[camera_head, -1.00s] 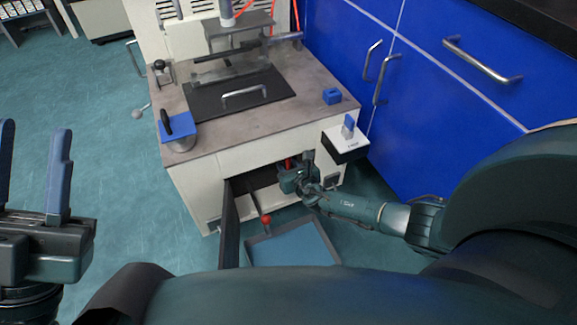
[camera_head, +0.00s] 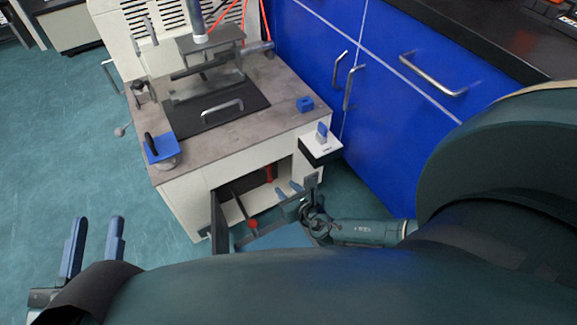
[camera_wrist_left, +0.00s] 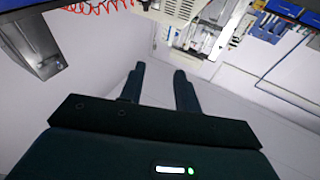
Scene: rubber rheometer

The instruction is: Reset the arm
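My left gripper (camera_head: 92,238) is at the lower left in the head view, its two blue fingers apart with nothing between them. It also shows open and empty in the left wrist view (camera_wrist_left: 158,85). My right gripper (camera_head: 290,188) is in front of the machine's open lower compartment (camera_head: 240,193), and its two blue fingertips appear apart and empty. A red part (camera_head: 271,173) stands inside the compartment, just beyond the right fingers. A red ball knob (camera_head: 253,224) on a lever is to the left of the right gripper and below it.
The white machine (camera_head: 190,205) has an open dark door (camera_head: 219,225) at the compartment's left. A blue-topped container (camera_head: 161,148) and a small blue block (camera_head: 305,104) sit on its top. Blue cabinets (camera_head: 390,125) with handles stand close on the right. Floor at left is clear.

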